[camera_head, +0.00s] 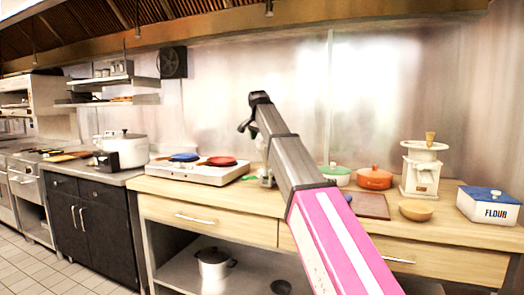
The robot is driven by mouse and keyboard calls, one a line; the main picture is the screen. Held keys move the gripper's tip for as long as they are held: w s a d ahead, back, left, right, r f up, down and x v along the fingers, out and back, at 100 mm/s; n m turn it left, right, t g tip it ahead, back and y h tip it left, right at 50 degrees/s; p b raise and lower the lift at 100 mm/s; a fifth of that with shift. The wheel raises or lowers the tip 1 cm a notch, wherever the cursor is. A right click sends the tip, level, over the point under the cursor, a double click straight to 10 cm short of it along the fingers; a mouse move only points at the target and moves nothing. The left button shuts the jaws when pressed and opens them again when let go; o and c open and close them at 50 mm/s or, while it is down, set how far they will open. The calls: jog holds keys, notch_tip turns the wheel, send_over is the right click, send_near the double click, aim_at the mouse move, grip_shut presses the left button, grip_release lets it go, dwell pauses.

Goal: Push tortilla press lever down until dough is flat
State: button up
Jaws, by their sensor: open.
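My gripper (247,127) is at the black far end of my raised arm, in front of the metal back wall and above the wooden counter (165,187). Its small dark fingers look apart, with nothing between them. A white upright device (421,171) with a round top and a wooden handle stands on the counter at the right. It may be the tortilla press, but I cannot tell for sure. My gripper is well to its left and higher, apart from it. I see no dough. My arm hides part of the counter's middle.
A white cooktop (199,174) holds a blue and a red pan. A green pot (336,174), an orange pot (374,178), a brown board (369,207), a wooden bowl (416,210) and a flour box (489,207) crowd the right side. A hood (330,27) hangs above.

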aim_at(261, 148)
jog(key=shift+x, duration=3.15)
grip_shut()
